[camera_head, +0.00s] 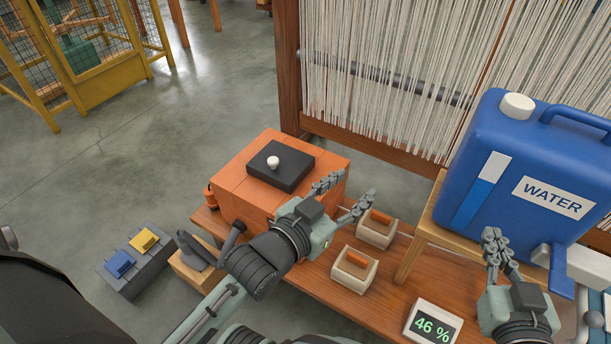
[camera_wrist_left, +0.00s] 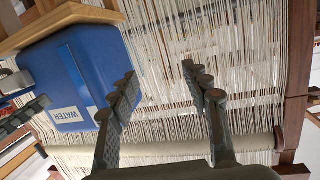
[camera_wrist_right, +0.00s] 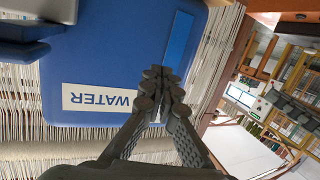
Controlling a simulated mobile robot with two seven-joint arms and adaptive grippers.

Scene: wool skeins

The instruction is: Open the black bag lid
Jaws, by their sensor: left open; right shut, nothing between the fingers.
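A flat black square lid (camera_head: 281,166) with a white round knob (camera_head: 273,162) lies on top of an orange block-like box (camera_head: 245,190). It looks closed. No separate black bag is recognisable. My left gripper (camera_head: 348,193) is open and empty, in front of the box's right side and to the right of the lid, apart from the knob. In the left wrist view the fingers (camera_wrist_left: 160,76) are spread with nothing between them. My right gripper (camera_head: 493,240) is shut and empty in front of the blue water container (camera_head: 500,150). Its closed fingertips show in the right wrist view (camera_wrist_right: 158,74).
The box stands on a low wooden bench (camera_head: 325,289) with two pale holders (camera_head: 354,270) bearing orange pieces and a "46 %" display (camera_head: 432,323). The water container sits on a wooden stand (camera_head: 425,228). A loom (camera_head: 380,70) stands behind. A grey block with blue and yellow pieces (camera_head: 140,263) is at left.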

